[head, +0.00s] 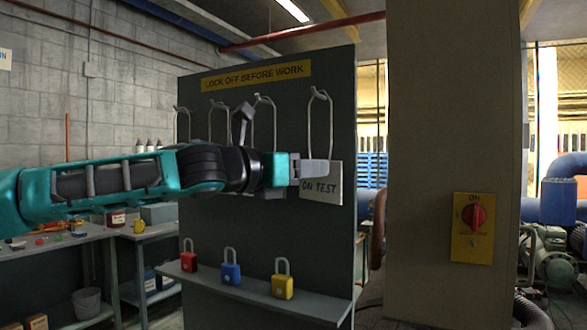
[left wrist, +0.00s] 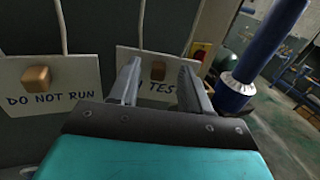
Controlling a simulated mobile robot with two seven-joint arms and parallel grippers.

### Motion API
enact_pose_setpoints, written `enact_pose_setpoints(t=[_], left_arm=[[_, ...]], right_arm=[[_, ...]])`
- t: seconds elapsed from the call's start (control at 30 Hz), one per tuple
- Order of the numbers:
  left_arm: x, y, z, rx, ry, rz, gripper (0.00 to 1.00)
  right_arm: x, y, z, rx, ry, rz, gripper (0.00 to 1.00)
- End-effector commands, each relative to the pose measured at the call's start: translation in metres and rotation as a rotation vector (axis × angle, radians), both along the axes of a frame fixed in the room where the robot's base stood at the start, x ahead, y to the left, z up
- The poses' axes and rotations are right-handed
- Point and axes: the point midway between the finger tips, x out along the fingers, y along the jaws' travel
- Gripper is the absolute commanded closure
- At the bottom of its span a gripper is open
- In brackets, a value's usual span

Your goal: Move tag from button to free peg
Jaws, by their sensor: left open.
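A white ON TEST tag (head: 322,186) hangs by a wire loop (head: 319,110) at the right end of the dark board. In the left wrist view the tag (left wrist: 151,100) has a small wooden block (left wrist: 158,71) on its face. My left gripper (head: 313,172) is in front of this tag. Its open fingers (left wrist: 158,85) appear on either side of the block; I cannot tell whether they touch it. A DO NOT RUN tag (left wrist: 52,88) with its own block (left wrist: 37,76) hangs to the left. The red knob (head: 474,215) on a yellow plate shows uncovered on the column.
The dark board (head: 285,225) bears a yellow sign (head: 256,77) and several wire loops; my left arm hides what hangs below some. A shelf (head: 240,292) holds red (head: 188,259), blue (head: 231,271) and yellow padlocks (head: 282,285). The wide column (head: 430,130) stands to the right.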

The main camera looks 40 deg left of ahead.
Motion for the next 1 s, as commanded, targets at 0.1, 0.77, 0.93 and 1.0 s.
enact_pose_setpoints(t=[0.1, 0.77, 0.93, 1.0], left_arm=[[-0.006, 0.0, 0.0, 0.005, -0.001, 0.0, 0.52], [-0.097, 0.005, 0.001, 0.004, 0.0, 0.005, 0.52], [-0.116, 0.005, 0.002, 0.002, -0.001, 0.002, 0.52], [-0.121, 0.006, 0.002, 0.003, -0.001, 0.003, 0.52]], right_arm=[[0.0, 0.0, -0.002, 0.0, 0.0, 0.0, 0.57], [0.0, 0.0, -0.009, 0.0, 0.0, 0.0, 0.57], [0.0, 0.0, -0.008, 0.0, 0.0, 0.0, 0.57], [0.0, 0.0, -0.007, 0.0, -0.001, 0.0, 0.57]])
